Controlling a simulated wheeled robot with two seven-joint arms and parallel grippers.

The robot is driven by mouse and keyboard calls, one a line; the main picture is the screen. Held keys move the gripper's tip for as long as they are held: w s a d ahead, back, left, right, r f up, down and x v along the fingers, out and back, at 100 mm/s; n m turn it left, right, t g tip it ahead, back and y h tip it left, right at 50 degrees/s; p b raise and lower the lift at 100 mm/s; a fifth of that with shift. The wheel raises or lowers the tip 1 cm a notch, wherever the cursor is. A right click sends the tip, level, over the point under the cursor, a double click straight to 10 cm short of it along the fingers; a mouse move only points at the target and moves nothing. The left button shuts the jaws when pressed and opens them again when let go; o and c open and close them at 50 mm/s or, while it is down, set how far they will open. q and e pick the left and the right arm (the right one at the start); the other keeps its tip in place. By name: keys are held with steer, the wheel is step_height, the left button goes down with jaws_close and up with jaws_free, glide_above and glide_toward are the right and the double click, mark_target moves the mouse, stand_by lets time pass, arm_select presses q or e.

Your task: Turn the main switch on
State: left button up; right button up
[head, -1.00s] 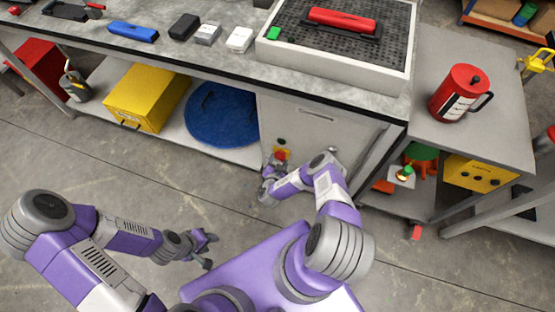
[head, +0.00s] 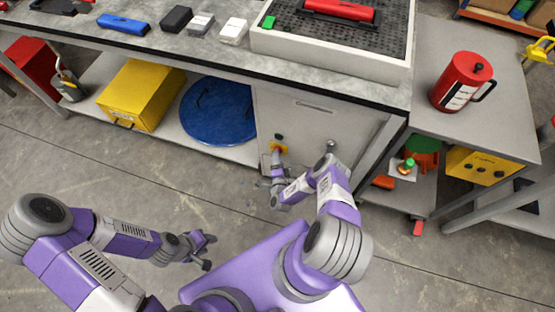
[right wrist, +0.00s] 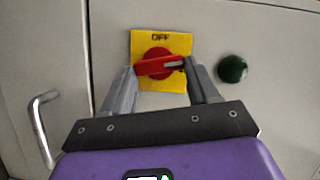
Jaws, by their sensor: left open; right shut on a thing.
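The main switch (head: 278,149) is a red rotary handle (right wrist: 160,65) on a yellow plate (right wrist: 145,42), on the front of a grey cabinet (head: 310,125) under the bench. In the right wrist view the plate reads OFF along its upper edge. There the handle lies nearly level, its white mark pointing right. My right gripper (head: 276,166) is at the switch; its fingers (right wrist: 163,82) are shut on the two sides of the red handle. My left gripper (head: 210,251) is open and empty, low over the floor, away from the cabinet.
A green button (right wrist: 232,69) sits beside the plate, and a metal pull handle (right wrist: 42,125) is on the left in the right wrist view. A blue round thing (head: 218,112) and yellow box (head: 142,95) are on the lower shelf. The floor (head: 80,160) is clear.

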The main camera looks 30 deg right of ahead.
steer(key=shift+f+m+t, duration=0.25)
steer(key=shift+m+t, duration=0.15)
steer(key=shift+m, duration=0.8)
steer(key=o, duration=1.1)
steer(key=shift+c, duration=0.2)
steer(key=shift+s, duration=0.15)
steer(key=p+v, duration=0.2)
steer(key=v, duration=0.5)
steer(key=shift+s+a, duration=0.15)
steer(key=shift+s, duration=0.05)
steer(key=shift+f, duration=0.1)
